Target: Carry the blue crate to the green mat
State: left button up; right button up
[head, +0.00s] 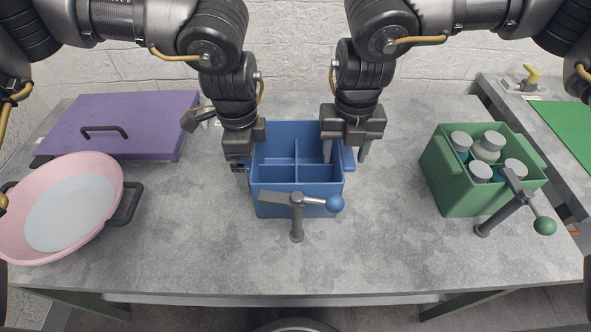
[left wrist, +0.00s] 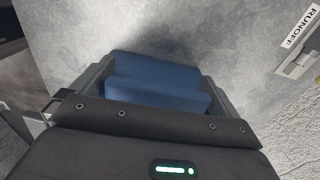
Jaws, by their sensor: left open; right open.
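The blue crate (head: 300,204) stands upright on the grey table, mid-front. Its compartments look empty. A post with a swing arm ending in a blue ball (head: 335,204) stands before it, the arm crossing its front. My left gripper (head: 243,170) is open at the crate's left side; in the left wrist view the crate's blue handle (left wrist: 155,85) shows between its fingers. My right gripper (head: 345,153) is open at the right side, one finger over the crate's inside, the other outside the right handle. The green mat (head: 568,128) lies on a side surface at far right.
A green crate (head: 455,190) with several bottles stands at right, behind a post with a green-ball arm (head: 543,226). A pink pan (head: 110,180) and a purple lidded box (head: 155,125) are at left. Table between the two crates is clear.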

pick_arm(q)
jog(key=c, duration=1)
pick_arm(e)
jog(key=c, duration=1)
pick_arm(q)
jog(key=shift+c, duration=0.2)
pick_arm(e)
grip_shut()
pick_arm(q)
jog(key=shift+r, duration=0.1)
pick_arm(e)
jog(key=shift+r, duration=0.1)
pick_arm(q)
notch_tip(320, 180, up, 5)
jog(key=p, duration=0.5)
pick_arm(e)
notch_tip(320, 180, up, 5)
jog(key=shift+r, duration=0.1)
